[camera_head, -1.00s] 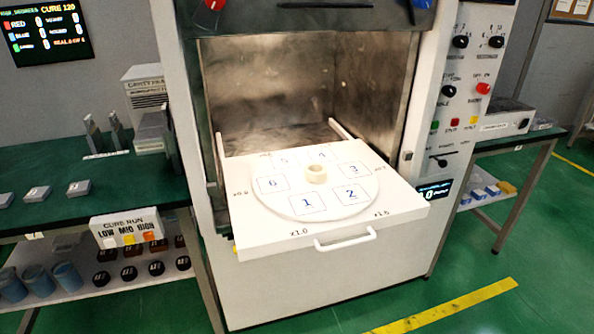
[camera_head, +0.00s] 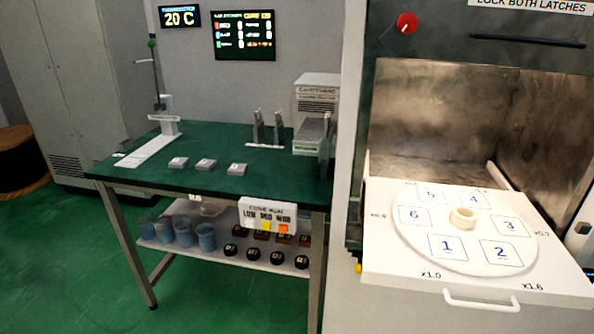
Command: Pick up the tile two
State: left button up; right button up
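Three small grey tiles lie in a row on the green table: a left tile (camera_head: 178,163), a middle tile (camera_head: 206,165) and a right tile (camera_head: 237,169). They lie flat and apart from one another. Their markings are too small to read, so I cannot tell which is tile two. A white round turntable (camera_head: 405,234) on the pulled-out tray has numbered squares, including a square marked 2 (camera_head: 501,253); the squares look empty. Neither of my grippers is in view.
The green table (camera_head: 130,178) has bare room around the tiles. Upright grey plates (camera_head: 258,127) and a white-grey box (camera_head: 316,95) stand behind. The lower shelf (camera_head: 262,262) holds blue cylinders (camera_head: 184,232) and dark pieces. The tray (camera_head: 395,268) juts out at right.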

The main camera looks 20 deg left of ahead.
aim_at(205, 165)
jog(key=i+j+u, duration=0.1)
jog(key=j, duration=0.35)
jog(key=i+j, duration=0.15)
jog(key=j, duration=0.25)
jog(key=i+j+u, duration=0.15)
jog(key=j, duration=0.3)
jog(key=i+j, duration=0.1)
jog(key=j, duration=0.3)
jog(key=i+j+u, duration=0.15)
jog(key=j, duration=0.3)
